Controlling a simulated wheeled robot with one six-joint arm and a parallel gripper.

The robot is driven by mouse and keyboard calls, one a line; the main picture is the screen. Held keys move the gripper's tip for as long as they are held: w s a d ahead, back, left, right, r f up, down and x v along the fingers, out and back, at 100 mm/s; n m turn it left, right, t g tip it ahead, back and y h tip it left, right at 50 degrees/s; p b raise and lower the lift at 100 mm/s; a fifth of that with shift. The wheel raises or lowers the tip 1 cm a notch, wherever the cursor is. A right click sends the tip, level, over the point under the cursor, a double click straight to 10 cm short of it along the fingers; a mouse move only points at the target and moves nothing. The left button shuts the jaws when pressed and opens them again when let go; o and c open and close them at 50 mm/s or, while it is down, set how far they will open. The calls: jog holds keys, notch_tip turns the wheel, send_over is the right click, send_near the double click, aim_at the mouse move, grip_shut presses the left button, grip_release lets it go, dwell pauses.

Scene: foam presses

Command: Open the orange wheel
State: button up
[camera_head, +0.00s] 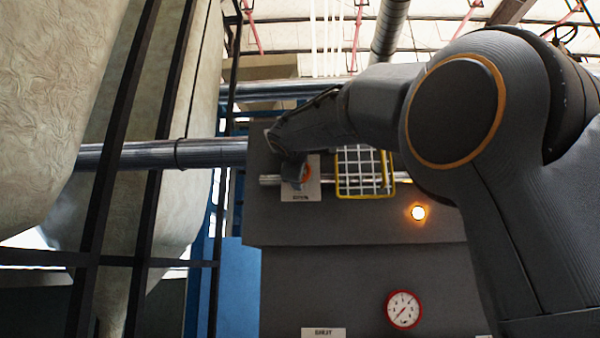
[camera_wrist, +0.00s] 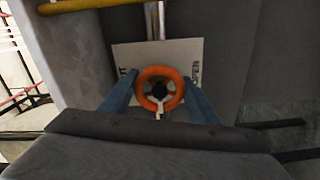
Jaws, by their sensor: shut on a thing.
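The orange wheel (camera_wrist: 173,75) is a small ring with spokes in front of a pale plate (camera_wrist: 192,52) in the wrist view. My gripper (camera_wrist: 158,92) has one blue-grey finger on each side of it and is shut on the wheel. In the head view only a sliver of the orange wheel (camera_head: 306,173) shows at the plate's middle, mostly behind my gripper (camera_head: 294,172). The plate (camera_head: 299,194) has a small label at its bottom edge that I cannot read.
A yellow-framed wire grid (camera_head: 364,193) is just right of the wheel. A lit orange lamp (camera_head: 418,212) and a red-rimmed gauge (camera_head: 403,310) are on the grey machine front (camera_head: 330,275). Black frame bars (camera_head: 88,230) and large pale bags (camera_head: 50,100) fill the left.

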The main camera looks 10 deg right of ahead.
dwell(0.3)
jog(key=o, duration=1.1)
jog(key=shift+c, duration=0.2)
jog(key=shift+s+a, duration=0.1)
jog(key=b+v, duration=0.3)
jog(key=v, duration=0.4)
jog(key=shift+s+b, duration=0.3)
jog(key=shift+b, duration=0.1)
jog(key=shift+a+r, duration=0.1)
